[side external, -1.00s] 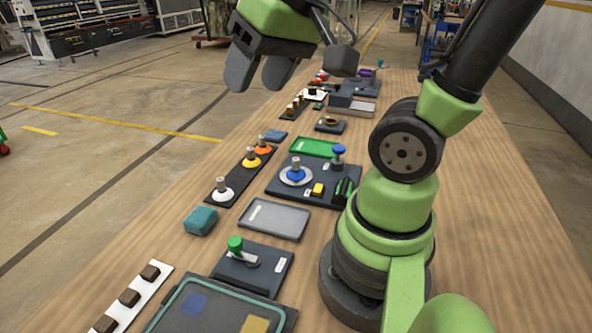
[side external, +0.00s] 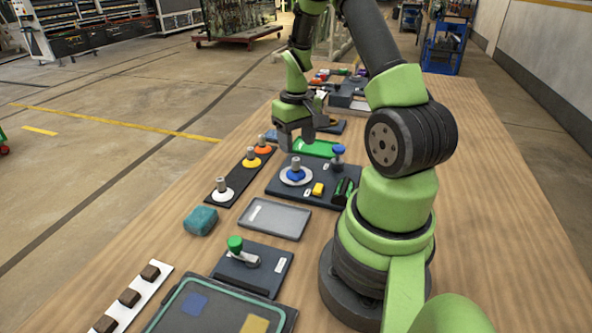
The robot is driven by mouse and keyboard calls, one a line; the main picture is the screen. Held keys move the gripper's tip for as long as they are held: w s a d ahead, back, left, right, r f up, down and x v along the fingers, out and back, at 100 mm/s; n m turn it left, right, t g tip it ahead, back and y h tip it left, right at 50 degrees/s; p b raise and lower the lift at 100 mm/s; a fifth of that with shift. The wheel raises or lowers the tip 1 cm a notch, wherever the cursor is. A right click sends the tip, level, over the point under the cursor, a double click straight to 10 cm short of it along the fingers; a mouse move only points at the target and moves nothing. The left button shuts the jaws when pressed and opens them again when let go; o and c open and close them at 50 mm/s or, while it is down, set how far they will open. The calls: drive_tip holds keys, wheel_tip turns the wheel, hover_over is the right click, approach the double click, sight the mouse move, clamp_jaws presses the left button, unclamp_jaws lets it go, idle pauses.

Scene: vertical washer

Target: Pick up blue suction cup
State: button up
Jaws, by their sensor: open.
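The blue suction cup (side external: 296,174) has a metal stem and sits on a silver disc on the black board (side external: 283,190). My gripper (side external: 296,143) points downward, open and empty. In the picture it is just above and behind the blue cup, over the far edge of the board, apart from the cup. A dark strip (side external: 236,183) left of the board holds a white cup (side external: 222,191), a yellow cup (side external: 251,160) and an orange cup (side external: 263,147). The exact height of my gripper above the board is hard to tell.
A blue-topped knob (side external: 338,152), a yellow block (side external: 318,189) and a green-and-black part (side external: 343,189) are on the same board. A green tray (side external: 318,149) lies behind it. A grey tray (side external: 275,219) and a teal block (side external: 201,221) are in front.

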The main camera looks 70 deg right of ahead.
sight(296, 159)
drive_tip(key=shift+w+f, duration=0.1)
drive_tip(key=shift+f, duration=3)
clamp_jaws()
